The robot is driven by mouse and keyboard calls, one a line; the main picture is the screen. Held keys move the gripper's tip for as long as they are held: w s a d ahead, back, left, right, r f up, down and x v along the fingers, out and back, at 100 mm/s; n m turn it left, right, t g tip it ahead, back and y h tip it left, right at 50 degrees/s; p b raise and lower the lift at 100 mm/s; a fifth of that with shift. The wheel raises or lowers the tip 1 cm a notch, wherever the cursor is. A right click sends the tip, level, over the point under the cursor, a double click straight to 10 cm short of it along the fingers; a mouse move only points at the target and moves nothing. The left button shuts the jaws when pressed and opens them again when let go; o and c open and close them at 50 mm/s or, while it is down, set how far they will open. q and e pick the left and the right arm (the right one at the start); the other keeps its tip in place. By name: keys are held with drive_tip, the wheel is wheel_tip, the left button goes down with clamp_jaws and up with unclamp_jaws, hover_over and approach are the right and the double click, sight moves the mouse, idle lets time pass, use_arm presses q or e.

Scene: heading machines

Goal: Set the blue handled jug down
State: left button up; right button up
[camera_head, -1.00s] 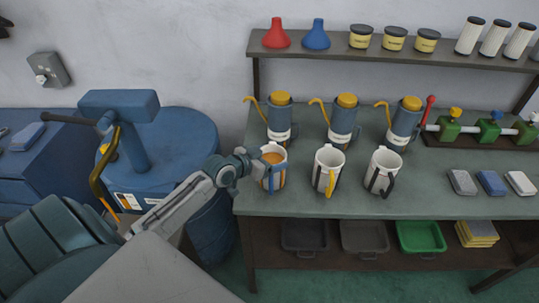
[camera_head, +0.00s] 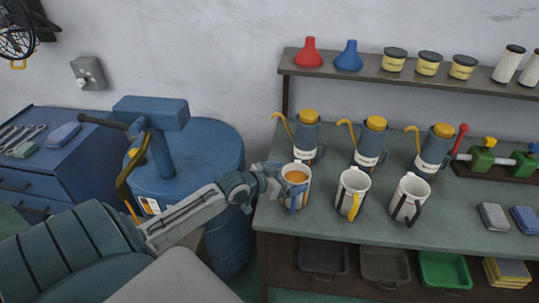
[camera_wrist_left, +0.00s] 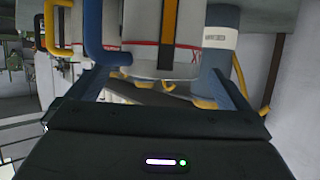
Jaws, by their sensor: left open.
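The blue handled jug (camera_head: 295,187) is white, holds an amber liquid and stands upright on the green-grey bench (camera_head: 300,235), near its left end. My left gripper (camera_head: 275,180) is at the jug's left side, at bench height. In the left wrist view my left gripper (camera_wrist_left: 158,85) has its fingers apart. The white body of the jug (camera_wrist_left: 150,62) shows just beyond and between them, with its blue handle (camera_wrist_left: 95,35) to the left. Whether the fingers touch the jug cannot be told. My right gripper is not in view.
A yellow handled jug (camera_head: 353,190) and a black handled jug (camera_head: 408,198) stand to the right. Several dark oil cans (camera_head: 370,145) stand behind. A blue drum (camera_head: 200,160) is left of the bench. A shelf (camera_head: 400,82) hangs above. Bare bench lies in front of the jugs.

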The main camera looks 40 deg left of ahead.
use_arm(q)
drive_tip(key=p+v, duration=0.3)
drive_tip(key=v, duration=0.6)
idle(0.4)
